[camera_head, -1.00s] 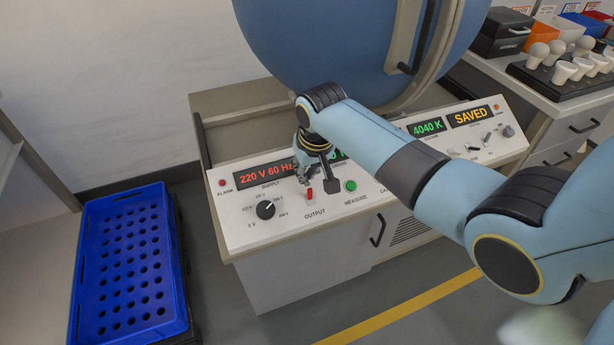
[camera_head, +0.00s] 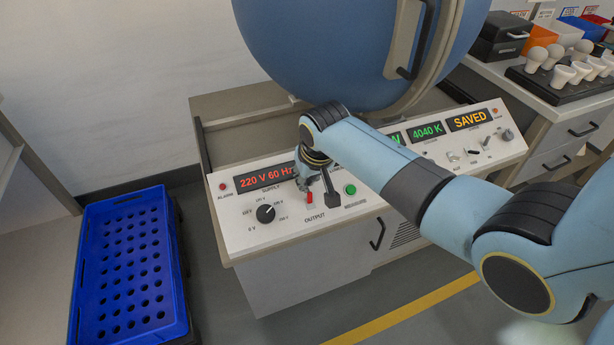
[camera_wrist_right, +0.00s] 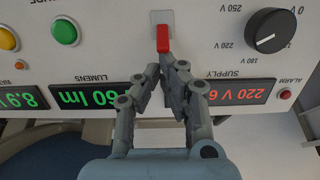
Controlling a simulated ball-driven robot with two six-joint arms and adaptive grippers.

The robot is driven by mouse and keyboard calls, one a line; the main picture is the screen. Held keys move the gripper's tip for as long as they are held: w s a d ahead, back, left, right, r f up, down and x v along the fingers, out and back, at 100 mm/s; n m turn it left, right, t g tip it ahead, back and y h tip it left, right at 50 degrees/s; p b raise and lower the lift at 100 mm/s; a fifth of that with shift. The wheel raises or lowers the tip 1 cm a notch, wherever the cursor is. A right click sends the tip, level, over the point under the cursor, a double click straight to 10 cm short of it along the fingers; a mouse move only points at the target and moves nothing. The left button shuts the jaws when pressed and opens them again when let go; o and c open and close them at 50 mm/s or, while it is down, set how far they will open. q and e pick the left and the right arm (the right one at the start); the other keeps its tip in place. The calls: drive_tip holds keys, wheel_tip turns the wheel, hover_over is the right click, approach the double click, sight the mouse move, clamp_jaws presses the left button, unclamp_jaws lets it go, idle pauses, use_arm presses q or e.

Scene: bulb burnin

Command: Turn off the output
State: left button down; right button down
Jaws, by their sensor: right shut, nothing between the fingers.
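The red OUTPUT switch (camera_head: 309,197) is on the white control panel (camera_head: 240,237), between the black supply knob (camera_head: 265,213) and the green MEASURE button (camera_head: 350,189). In the right wrist view the red lever (camera_wrist_right: 163,40) stands on a light plate. My right gripper (camera_head: 306,187) is at the panel, its fingers right behind the lever. In the wrist view the shut, empty fingertips (camera_wrist_right: 168,66) are close to the lever's end; I cannot tell whether they touch. The supply display (camera_head: 264,177) reads 220 V 60 Hz. My left gripper is not in view.
A large blue sphere (camera_head: 330,50) stands behind the panel. A blue perforated crate (camera_head: 127,260) is on the floor at left. A tray with several white bulbs (camera_head: 560,90) is on the right counter. My right arm covers the panel's middle.

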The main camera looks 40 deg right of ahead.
sight(314, 211)
drive_tip(key=shift+s+a+r+t+p, duration=0.15)
drive_tip(key=shift+s+t+p, duration=0.25)
drive_tip(key=shift+t, duration=0.3)
drive_tip(key=shift+s+t, duration=0.2)
drive_tip(key=shift+t, duration=0.2)
drive_tip(key=shift+s+a+t+h, duration=0.1)
drive_tip(key=shift+s+t+h, duration=0.3)
drive_tip(key=shift+t, duration=0.3)
drive_tip(key=t+b, duration=0.1)
drive_tip(key=b, duration=0.1)
drive_tip(key=s+t+b, duration=0.1)
drive_tip(key=b, duration=0.1)
drive_tip(key=s+f+t+b, duration=0.1)
drive_tip(key=t+b, duration=0.1)
drive_tip(key=shift+a+f+h+b, duration=0.1)
drive_tip(key=shift+a+h+b, duration=0.15)
drive_tip(key=shift+h+b, duration=0.15)
drive_tip(key=shift+r+p, duration=0.3)
drive_tip(key=shift+r, duration=0.3)
drive_tip(key=shift+p+v, duration=0.45)
drive_tip(key=shift+v, duration=0.35)
